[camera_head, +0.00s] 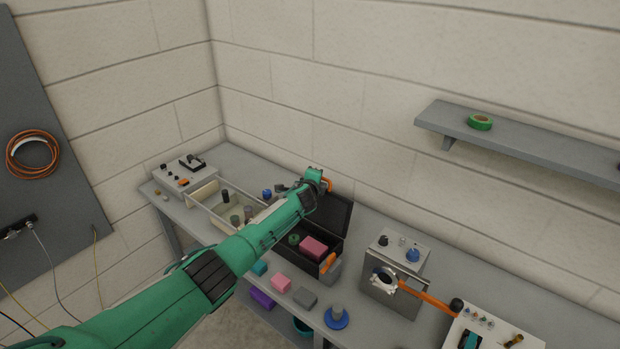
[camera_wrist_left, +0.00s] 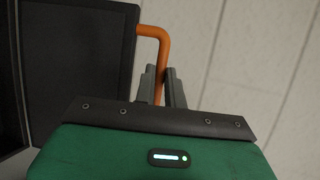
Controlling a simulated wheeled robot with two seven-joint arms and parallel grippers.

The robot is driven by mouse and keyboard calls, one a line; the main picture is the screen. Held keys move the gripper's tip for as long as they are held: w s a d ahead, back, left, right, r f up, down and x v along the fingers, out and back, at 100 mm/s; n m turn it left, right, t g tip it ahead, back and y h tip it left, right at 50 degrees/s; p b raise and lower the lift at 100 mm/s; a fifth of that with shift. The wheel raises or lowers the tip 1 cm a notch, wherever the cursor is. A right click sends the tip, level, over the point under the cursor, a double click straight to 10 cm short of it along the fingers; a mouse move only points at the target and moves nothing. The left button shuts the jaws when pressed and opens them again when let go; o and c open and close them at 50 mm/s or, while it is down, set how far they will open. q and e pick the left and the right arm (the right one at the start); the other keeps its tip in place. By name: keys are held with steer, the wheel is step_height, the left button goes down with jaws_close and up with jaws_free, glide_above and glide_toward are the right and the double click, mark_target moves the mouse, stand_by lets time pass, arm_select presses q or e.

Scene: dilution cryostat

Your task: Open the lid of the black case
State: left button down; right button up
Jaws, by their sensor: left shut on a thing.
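The black case (camera_head: 291,255) stands on the bench with its lid (camera_head: 334,212) raised, so its inside shows. A pink block (camera_head: 313,247) and a green ring-like thing (camera_head: 294,240) lie in it. In the left wrist view the dark lid (camera_wrist_left: 78,65) fills the left side, with an orange handle (camera_wrist_left: 158,36) at its edge. My left gripper (camera_head: 322,180) is at the top of the lid and shut on this handle. Its grey fingers (camera_wrist_left: 164,84) flank the handle's lower part. My right gripper is not in view.
A divided tray (camera_head: 203,192) stands left of the case. A grey box with an orange lever (camera_head: 428,293) stands to the right. Loose blocks (camera_head: 306,297) and a blue-based peg (camera_head: 337,318) lie along the front edge. A wall shelf (camera_head: 540,147) is at upper right.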

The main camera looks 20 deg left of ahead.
arm_select(q)
steer(key=shift+w+d+r+p, duration=0.2)
steer(key=shift+w+r+p, duration=0.15)
steer(key=shift+w+r, duration=0.4)
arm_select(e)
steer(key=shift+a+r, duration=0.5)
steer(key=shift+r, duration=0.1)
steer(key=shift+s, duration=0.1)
arm_select(q)
steer(key=c, duration=1.5)
jaws_free()
steer(key=shift+f+g, duration=0.1)
steer(key=shift+g, duration=0.2)
steer(key=shift+s+f, duration=0.1)
steer(key=shift+f, duration=0.1)
steer(key=shift+s, duration=0.1)
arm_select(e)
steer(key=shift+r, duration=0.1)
